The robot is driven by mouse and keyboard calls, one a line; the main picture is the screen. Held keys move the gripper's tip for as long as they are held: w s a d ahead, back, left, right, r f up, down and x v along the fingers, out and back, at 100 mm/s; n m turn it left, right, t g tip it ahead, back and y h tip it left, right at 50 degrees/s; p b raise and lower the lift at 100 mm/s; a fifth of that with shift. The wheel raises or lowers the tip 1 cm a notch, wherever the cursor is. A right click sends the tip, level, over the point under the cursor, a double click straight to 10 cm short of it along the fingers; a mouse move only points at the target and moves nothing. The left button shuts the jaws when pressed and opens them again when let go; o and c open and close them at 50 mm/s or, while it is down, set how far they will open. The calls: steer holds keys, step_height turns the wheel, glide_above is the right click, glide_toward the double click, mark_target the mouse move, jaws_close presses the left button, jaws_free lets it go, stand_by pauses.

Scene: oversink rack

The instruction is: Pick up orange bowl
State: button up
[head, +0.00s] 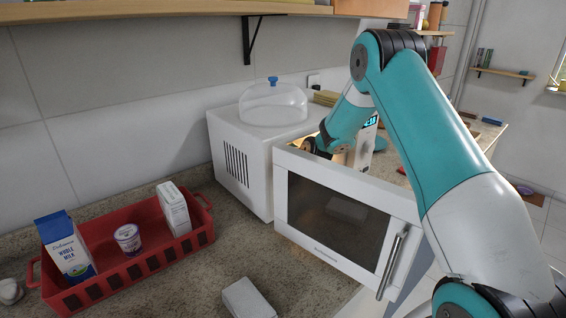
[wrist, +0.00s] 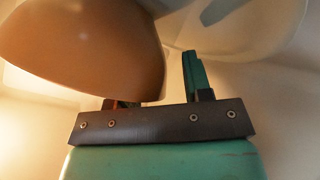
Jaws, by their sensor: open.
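The orange bowl (wrist: 85,50) fills the upper left of the wrist view, tilted in that view, with its smooth curved side towards the camera. My gripper (wrist: 158,80) is open beside it. One teal finger shows to the right of the bowl; the other is mostly hidden behind the bowl, with only its base showing. I cannot tell whether the bowl's wall is between the fingers. In the head view my arm reaches into the open white microwave (head: 238,160); the gripper is mostly hidden there and the bowl cannot be made out.
The microwave door (head: 345,222) stands open in front of my forearm. A clear dome (head: 273,104) sits on top of the microwave. A red crate (head: 120,283) with cartons and a cup stands at left. A pale block (head: 247,299) lies on the counter in front.

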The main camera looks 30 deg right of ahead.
steer(key=shift+c, duration=0.3)
jaws_close()
steer(key=shift+r+b, duration=0.25)
steer(key=shift+b, duration=0.4)
